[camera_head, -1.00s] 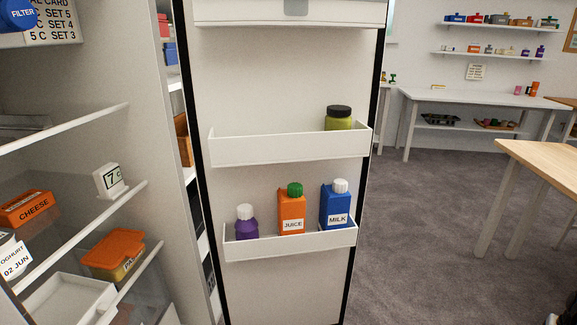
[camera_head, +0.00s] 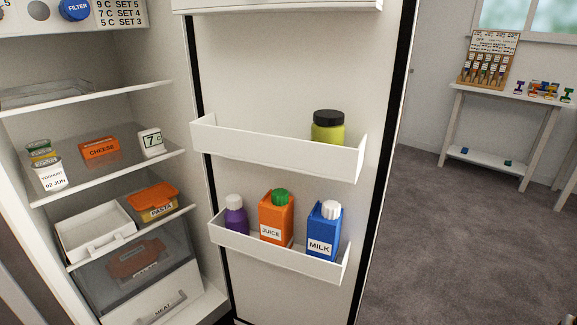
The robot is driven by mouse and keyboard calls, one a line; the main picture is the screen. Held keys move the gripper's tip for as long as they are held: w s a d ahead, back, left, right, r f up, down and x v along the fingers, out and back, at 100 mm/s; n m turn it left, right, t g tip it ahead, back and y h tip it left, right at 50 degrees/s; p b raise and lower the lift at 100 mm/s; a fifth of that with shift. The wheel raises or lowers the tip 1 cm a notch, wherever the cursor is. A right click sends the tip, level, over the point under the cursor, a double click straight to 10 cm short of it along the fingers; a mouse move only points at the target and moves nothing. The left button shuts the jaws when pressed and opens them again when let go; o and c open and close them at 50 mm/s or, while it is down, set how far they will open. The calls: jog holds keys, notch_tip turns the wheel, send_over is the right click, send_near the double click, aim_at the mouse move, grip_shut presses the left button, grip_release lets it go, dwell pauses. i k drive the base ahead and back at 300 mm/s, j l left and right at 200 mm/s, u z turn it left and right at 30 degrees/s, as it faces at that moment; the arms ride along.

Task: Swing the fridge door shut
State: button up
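The fridge door (camera_head: 290,85) stands open in the head view, its inner side facing me. Its upper bin (camera_head: 270,147) holds a green jar with a black lid (camera_head: 328,128). Its lower bin (camera_head: 275,252) holds a purple bottle (camera_head: 235,217), an orange juice carton (camera_head: 276,220) and a blue milk carton (camera_head: 323,232), all upright. The open fridge compartment (camera_head: 160,58) lies to the left of the door. The door's outer side and handle are hidden. My gripper is not in view.
Fridge shelves hold a cheese box (camera_head: 99,149), a yoghurt pot (camera_head: 51,175), a pasta box (camera_head: 153,201) and a white tray (camera_head: 93,229). Bare carpet (camera_head: 450,235) lies right of the door. A white table (camera_head: 500,97) stands at the back right.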

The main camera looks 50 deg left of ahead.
aim_at(261, 70)
jog(key=i+u, duration=0.3)
jog(key=i, duration=0.55)
jog(key=i+l+u, duration=0.15)
jog(key=i+u, duration=0.2)
jog(key=i, duration=0.55)
jog(key=i+u, duration=0.8)
jog(key=i+l+u, duration=0.25)
jog(key=u, duration=0.15)
jog(key=i+u, duration=0.1)
jog(key=u, duration=2.8)
jog(key=k+l+u, duration=0.1)
jog(key=l+u, duration=0.2)
jog(key=l, duration=0.1)
